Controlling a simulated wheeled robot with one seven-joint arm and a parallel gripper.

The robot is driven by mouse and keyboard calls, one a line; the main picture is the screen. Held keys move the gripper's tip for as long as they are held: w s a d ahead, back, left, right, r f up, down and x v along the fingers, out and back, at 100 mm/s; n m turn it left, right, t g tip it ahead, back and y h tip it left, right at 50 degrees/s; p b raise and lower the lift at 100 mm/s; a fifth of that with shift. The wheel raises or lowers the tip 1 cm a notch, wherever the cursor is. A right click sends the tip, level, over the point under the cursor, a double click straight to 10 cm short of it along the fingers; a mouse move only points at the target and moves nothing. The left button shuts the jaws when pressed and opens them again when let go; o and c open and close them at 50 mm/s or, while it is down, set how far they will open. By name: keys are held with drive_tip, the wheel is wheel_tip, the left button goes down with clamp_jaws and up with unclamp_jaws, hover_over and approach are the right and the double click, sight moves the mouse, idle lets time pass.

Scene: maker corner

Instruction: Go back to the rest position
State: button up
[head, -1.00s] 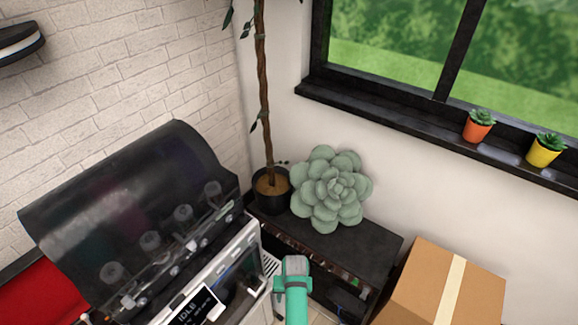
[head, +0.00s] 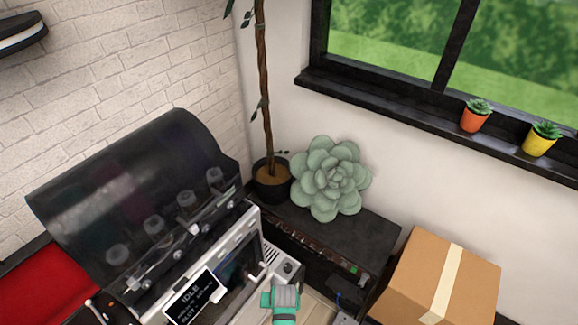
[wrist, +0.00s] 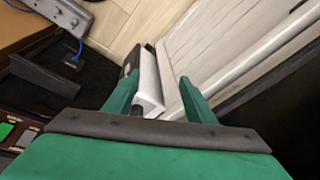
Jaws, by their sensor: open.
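My gripper (head: 283,300) is at the bottom edge of the head view, green with a grey part, in front of the white machine with the dark lid. In the wrist view my gripper (wrist: 158,80) has its two green fingers spread apart. A white edge shows behind the gap between them. I see nothing clearly held.
The machine (head: 240,262) has a display reading IDLE and a raised dark lid (head: 130,200). A dark cabinet (head: 330,240) bears a potted plant (head: 272,180) and a pale green succulent (head: 330,180). A cardboard box (head: 415,280) stands at the right.

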drive_tip(key=s+a+r+m+t, duration=0.1)
drive_tip(key=s+r+t, duration=0.25)
drive_tip(key=s, duration=0.35)
drive_tip(key=s+a+r+t, duration=0.1)
drive_tip(key=s+r+t, duration=0.25)
drive_tip(key=s, duration=0.45)
drive_tip(key=s+d+r+t, duration=0.2)
drive_tip(key=s+r, duration=0.2)
drive_tip(key=r, duration=0.5)
drive_tip(key=s+d+r+n+t+h, duration=0.1)
drive_tip(key=s+r, duration=0.3)
drive_tip(key=r, duration=0.5)
drive_tip(key=s+d+r+t, duration=0.2)
drive_tip(key=s+d+r, duration=0.1)
drive_tip(key=r, duration=0.6)
drive_tip(key=shift+s+d+r+t, duration=0.15)
drive_tip(key=shift+s+r+t, duration=0.25)
drive_tip(key=shift+s, duration=0.2)
drive_tip(key=shift+f, duration=0.1)
drive_tip(key=c, duration=0.4)
drive_tip(key=shift+w+n, duration=0.1)
drive_tip(key=shift+n, duration=0.2)
drive_tip(key=shift+c, duration=0.4)
